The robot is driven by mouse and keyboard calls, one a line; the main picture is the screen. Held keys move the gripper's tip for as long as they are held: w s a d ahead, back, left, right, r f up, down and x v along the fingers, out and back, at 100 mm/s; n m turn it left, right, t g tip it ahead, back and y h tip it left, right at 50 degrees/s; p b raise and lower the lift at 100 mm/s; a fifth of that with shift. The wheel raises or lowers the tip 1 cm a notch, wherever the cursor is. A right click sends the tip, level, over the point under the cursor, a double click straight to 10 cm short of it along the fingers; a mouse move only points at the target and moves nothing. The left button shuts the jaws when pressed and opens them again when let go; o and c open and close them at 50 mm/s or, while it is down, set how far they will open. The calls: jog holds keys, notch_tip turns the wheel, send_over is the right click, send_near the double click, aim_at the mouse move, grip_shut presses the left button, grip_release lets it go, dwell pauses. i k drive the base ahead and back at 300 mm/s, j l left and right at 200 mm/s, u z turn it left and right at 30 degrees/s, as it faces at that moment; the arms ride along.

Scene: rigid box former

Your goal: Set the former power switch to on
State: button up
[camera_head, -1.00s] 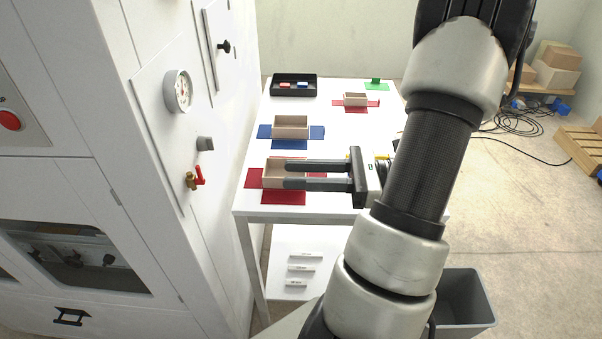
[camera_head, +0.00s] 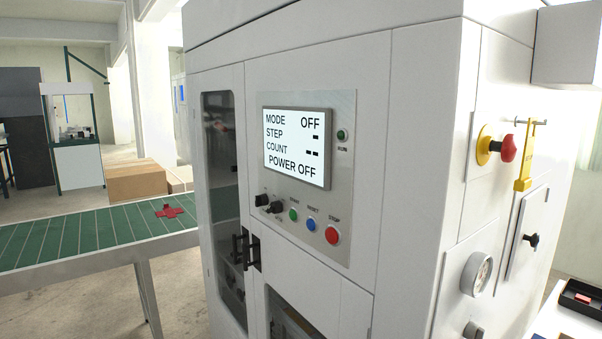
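The box former (camera_head: 415,170) is a white cabinet. Its front panel has a screen (camera_head: 297,148) reading MODE OFF and POWER OFF. On the side face are a red knob on a yellow base (camera_head: 497,148), a black handle (camera_head: 531,240) on a raised plate and a grey knob (camera_head: 474,330) at the bottom edge. I cannot tell from the labels which control is the power switch. My gripper is out of view.
A yellow tag (camera_head: 524,165) hangs from a bar beside the red knob. A gauge (camera_head: 476,274) sits lower on the side. A green conveyor (camera_head: 90,235) with a red cross-shaped piece (camera_head: 170,211) stands left. A black tray (camera_head: 582,300) lies at the lower right.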

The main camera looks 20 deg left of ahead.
aim_at(262, 199)
jog(key=u, duration=1.25)
